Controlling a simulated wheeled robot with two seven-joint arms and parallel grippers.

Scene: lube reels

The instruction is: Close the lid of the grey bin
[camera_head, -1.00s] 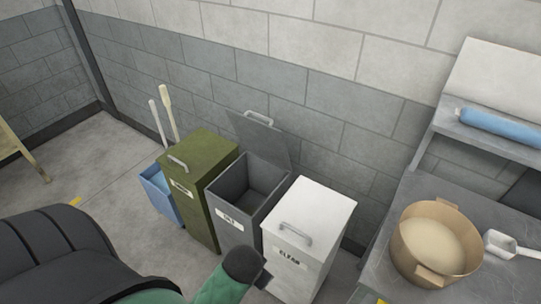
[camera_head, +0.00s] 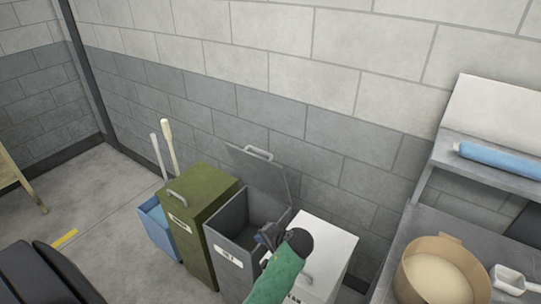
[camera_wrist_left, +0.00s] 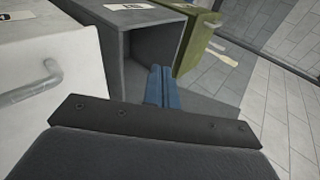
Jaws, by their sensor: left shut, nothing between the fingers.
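The grey bin (camera_head: 229,259) stands between a green bin and a white bin, with a label on its front. Its lid (camera_head: 262,176) is open, tilted up and back toward the wall, with a handle on its upper edge. My left gripper (camera_head: 266,237) is at the bin's open top, near its right front side, and partly hides the opening. In the left wrist view the gripper's blue fingers (camera_wrist_left: 160,87) are together and empty, in front of the grey bin's opening (camera_wrist_left: 151,50). My right gripper is not in view.
The green bin (camera_head: 199,207) and white bin (camera_head: 325,240) stand close on either side. A blue bucket (camera_head: 158,223) with two long handles is at the left. A bench at the right holds a tan pot (camera_head: 437,270). The block wall is close behind.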

